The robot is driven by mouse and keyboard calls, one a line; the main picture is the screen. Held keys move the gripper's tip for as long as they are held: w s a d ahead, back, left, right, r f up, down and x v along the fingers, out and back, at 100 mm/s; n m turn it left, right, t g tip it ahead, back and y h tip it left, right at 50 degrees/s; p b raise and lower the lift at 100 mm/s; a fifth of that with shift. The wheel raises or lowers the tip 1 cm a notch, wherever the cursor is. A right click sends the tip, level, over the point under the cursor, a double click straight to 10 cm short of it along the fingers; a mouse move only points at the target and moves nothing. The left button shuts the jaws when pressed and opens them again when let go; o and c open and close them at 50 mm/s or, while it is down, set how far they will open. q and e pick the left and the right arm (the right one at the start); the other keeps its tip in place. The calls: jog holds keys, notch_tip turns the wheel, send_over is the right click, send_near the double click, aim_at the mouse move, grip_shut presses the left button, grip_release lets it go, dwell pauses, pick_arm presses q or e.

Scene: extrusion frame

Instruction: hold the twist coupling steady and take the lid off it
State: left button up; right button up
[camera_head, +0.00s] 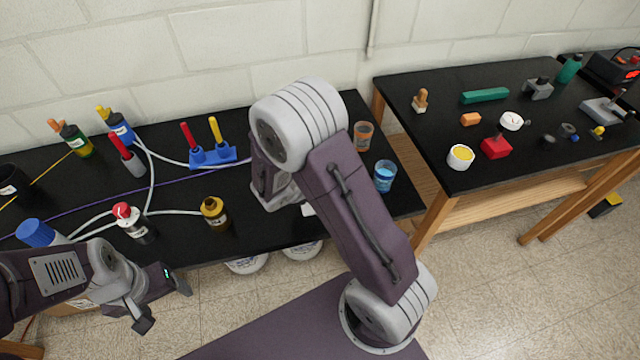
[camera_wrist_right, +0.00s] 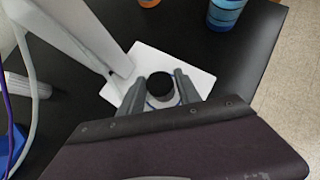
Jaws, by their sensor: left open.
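In the right wrist view a round black-topped piece (camera_wrist_right: 160,84), probably the twist coupling with its lid, stands between the fingers of my right gripper (camera_wrist_right: 161,88). It is over a white plate (camera_wrist_right: 197,80) on the black table. Fingers lie on both sides of it; I cannot tell whether they touch it. In the head view my right arm hides this piece, with only a white corner of the plate (camera_head: 308,210) showing. My left gripper (camera_head: 163,299) is open and empty, in front of the table's front edge at the lower left.
A pale bar (camera_wrist_right: 85,35) rises beside the plate. On the left table (camera_head: 180,235) are a yellow-capped bottle (camera_head: 214,213), a red-capped bottle (camera_head: 133,222), a blue rack (camera_head: 213,157), hoses and two cups, one blue (camera_head: 384,176). A second table (camera_head: 400,92) holds small parts.

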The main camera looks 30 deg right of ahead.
jog(key=shift+o, duration=0.5)
jog(key=shift+r, duration=0.1)
jog(key=shift+a+r+p, duration=0.1)
jog(key=shift+r+p, duration=0.25)
jog(key=p+v, duration=0.2)
jog(key=v, duration=1)
jog(key=s+f+m+g+y, duration=0.1)
jog(key=s+m+y, duration=0.3)
jog(key=m, duration=0.8)
jog(key=s+f+m+g+y, duration=0.2)
jog(key=s+m+y, duration=0.2)
jog(key=m, duration=0.7)
jog(key=shift+s+a+m, duration=0.25)
jog(key=shift+s+m, duration=0.15)
jog(key=shift+s, duration=0.1)
